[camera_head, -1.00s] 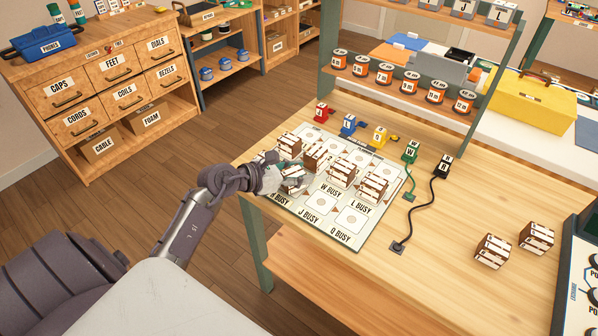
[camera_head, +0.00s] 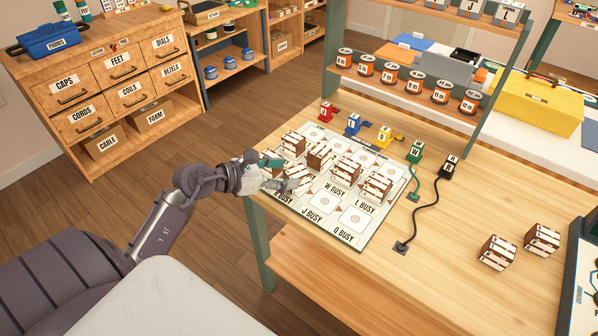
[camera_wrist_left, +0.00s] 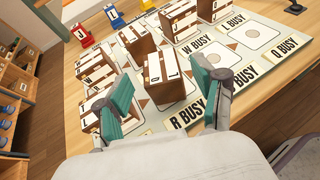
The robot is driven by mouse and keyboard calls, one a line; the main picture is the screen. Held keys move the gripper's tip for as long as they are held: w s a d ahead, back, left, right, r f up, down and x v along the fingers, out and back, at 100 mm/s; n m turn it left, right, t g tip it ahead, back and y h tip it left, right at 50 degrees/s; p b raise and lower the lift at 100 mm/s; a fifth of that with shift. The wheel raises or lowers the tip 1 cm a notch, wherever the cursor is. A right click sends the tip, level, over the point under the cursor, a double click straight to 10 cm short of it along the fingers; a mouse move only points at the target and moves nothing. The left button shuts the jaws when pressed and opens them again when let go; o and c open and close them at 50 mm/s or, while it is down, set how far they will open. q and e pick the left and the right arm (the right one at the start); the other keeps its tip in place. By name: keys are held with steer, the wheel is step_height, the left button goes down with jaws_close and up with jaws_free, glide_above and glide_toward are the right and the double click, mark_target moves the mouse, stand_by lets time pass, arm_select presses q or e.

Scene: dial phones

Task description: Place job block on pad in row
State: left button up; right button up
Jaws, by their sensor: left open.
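Several brown-and-white job blocks stand on a pale board (camera_head: 326,226) of labelled pads, including one (camera_head: 378,187) beside the "L BUSY" label. One block (camera_head: 298,178) stands near the "R BUSY" end, just right of my left gripper (camera_head: 272,174). In the left wrist view, my left gripper (camera_wrist_left: 163,98) has its teal fingers spread apart, with that block (camera_wrist_left: 168,78) just beyond and between them. Another block (camera_wrist_left: 89,112) stands close by the left finger, partly hidden. The pads by "J BUSY" and "Q BUSY" (camera_head: 357,219) are bare. My right gripper is not in view.
Red (camera_head: 328,111), blue (camera_head: 352,124), yellow, green and black labelled plugs line the board's back and right. A black cord (camera_head: 424,208) runs right of the board. Two more blocks (camera_head: 497,252) stand at the right. A shelf of jars (camera_head: 412,83) rises behind.

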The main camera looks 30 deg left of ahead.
arm_select(q)
steer(key=v, duration=0.5)
steer(key=shift+s+a+r, duration=0.25)
steer(key=shift+s+r, duration=0.05)
steer(key=shift+s, duration=0.3)
